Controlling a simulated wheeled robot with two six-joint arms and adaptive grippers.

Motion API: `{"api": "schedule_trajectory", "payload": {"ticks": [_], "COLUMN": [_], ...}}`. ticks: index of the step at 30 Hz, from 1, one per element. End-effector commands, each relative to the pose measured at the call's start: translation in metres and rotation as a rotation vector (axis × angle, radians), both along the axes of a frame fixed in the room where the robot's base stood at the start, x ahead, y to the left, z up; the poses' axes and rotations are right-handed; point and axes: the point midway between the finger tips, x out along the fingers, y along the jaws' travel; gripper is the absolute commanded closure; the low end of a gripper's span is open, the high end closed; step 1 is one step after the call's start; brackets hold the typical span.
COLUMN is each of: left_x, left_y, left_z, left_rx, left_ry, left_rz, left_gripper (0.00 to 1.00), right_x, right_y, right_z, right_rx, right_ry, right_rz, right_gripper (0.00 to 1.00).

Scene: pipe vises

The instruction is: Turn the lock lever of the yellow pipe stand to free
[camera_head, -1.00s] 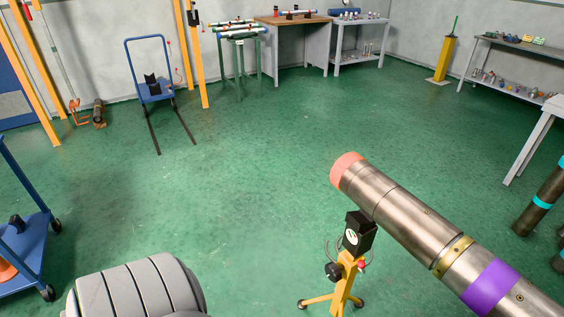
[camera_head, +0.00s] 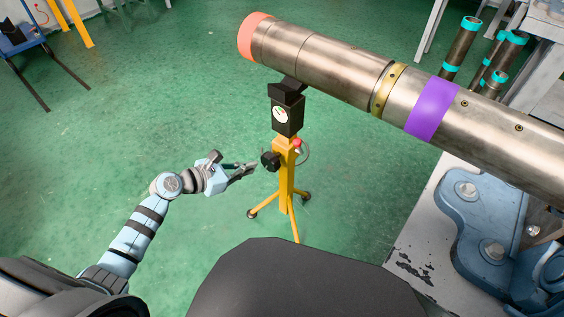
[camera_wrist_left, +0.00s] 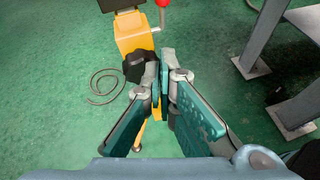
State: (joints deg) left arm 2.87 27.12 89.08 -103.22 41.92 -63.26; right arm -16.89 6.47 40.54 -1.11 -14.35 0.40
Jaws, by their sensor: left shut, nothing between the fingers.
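The yellow pipe stand (camera_head: 287,182) stands on its tripod under the long steel pipe (camera_head: 325,68), with a black gauge box (camera_head: 287,113) near its top. A short lever with a red end (camera_head: 297,143) sits on its upper right side; the red end also shows at the top of the left wrist view (camera_wrist_left: 163,3). A black knob (camera_head: 270,161) is on the stand's left side. My left gripper (camera_head: 254,169) is shut and empty, just left of the knob. In the left wrist view its fingers partly cover the knob (camera_wrist_left: 134,66); contact cannot be told. My right gripper is out of view.
The pipe runs to the right above a grey table (camera_head: 419,245) with a blue clamp (camera_head: 480,215). A thin cable (camera_wrist_left: 103,86) loops beside the stand. Dark pipes with cyan bands (camera_head: 461,45) stand at back right.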

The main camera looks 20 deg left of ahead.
Motion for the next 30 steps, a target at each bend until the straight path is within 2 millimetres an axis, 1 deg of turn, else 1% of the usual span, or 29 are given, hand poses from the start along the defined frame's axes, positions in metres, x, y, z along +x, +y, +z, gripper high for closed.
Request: {"api": "schedule_trajectory", "payload": {"ticks": [3,14,18,21,24,30], "left_x": [0.012,0.071,0.088,0.097,0.101,0.101], "left_y": [-0.008,-0.048,-0.062,-0.068,-0.071,-0.071], "left_z": [-0.005,-0.039,-0.029,-0.025,-0.022,-0.021], "left_rx": [-0.006,-0.012,-0.010,-0.012,-0.010,-0.010], "left_ry": [0.001,0.003,0.003,0.005,0.004,0.005], "left_rz": [0.002,0.004,0.004,0.005,0.006,0.006], "left_gripper": [1.00,1.00,1.00,1.00,1.00,1.00], "right_x": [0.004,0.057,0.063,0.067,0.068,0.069], "right_y": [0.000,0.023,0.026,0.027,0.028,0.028], "right_z": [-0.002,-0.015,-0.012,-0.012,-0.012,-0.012], "right_rx": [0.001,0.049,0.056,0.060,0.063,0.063], "right_ry": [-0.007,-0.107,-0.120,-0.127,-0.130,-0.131], "right_rz": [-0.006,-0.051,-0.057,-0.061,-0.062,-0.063], "right_gripper": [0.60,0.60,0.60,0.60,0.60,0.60]}}
